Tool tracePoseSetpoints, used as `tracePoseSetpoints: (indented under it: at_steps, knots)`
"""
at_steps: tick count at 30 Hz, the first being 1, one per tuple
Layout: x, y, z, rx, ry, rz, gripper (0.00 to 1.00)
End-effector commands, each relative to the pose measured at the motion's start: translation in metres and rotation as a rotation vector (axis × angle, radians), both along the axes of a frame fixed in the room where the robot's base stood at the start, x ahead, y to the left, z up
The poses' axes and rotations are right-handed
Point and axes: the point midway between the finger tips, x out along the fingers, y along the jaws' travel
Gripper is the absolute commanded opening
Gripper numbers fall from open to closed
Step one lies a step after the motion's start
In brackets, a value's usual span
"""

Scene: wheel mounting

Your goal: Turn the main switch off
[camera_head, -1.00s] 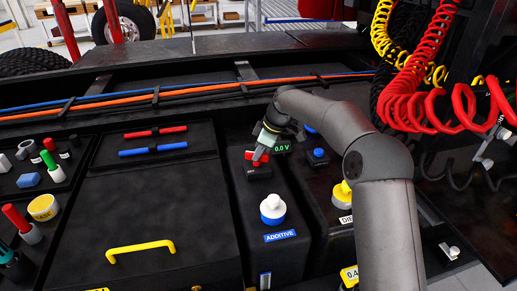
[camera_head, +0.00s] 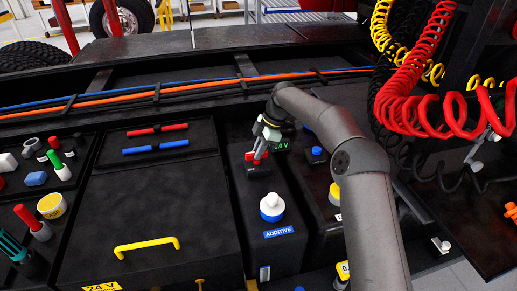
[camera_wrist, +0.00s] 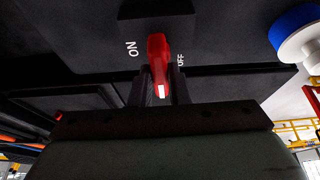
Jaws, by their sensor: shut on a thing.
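The main switch has a red handle, which shows in the wrist view (camera_wrist: 157,55) between an ON mark on the left and an OFF mark on the right. The handle stands roughly upright in that view, between the two marks. My gripper (camera_wrist: 160,90) is shut on this handle, one dark finger on each side. In the head view, the red switch (camera_head: 254,156) sits on a black box, partly hidden by my gripper (camera_head: 261,157).
A green voltage display (camera_head: 281,145), partly covered by my arm, is just right of the switch. A white and blue ADDITIVE cap (camera_head: 272,207) stands in front. Red coiled hoses (camera_head: 430,115) hang at the right. A yellow handle (camera_head: 146,246) is at the front left.

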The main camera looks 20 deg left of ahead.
Motion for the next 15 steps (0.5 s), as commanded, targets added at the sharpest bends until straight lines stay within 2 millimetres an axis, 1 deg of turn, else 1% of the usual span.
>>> tracePoseSetpoints:
  at_steps: [8,9,11,12,15]
  knots:
    - [-0.0002,-0.0006,-0.0011,-0.003,0.001,0.003,0.00]
    - [-0.0002,-0.0006,-0.0011,-0.003,0.001,0.003,0.18]
    - [-0.0001,-0.0005,-0.0011,-0.002,0.001,0.002,0.35]
    - [-0.0002,-0.0005,-0.0010,-0.002,0.001,0.002,0.37]
    - [-0.0001,-0.0004,-0.0007,-0.001,0.000,0.001,0.37]
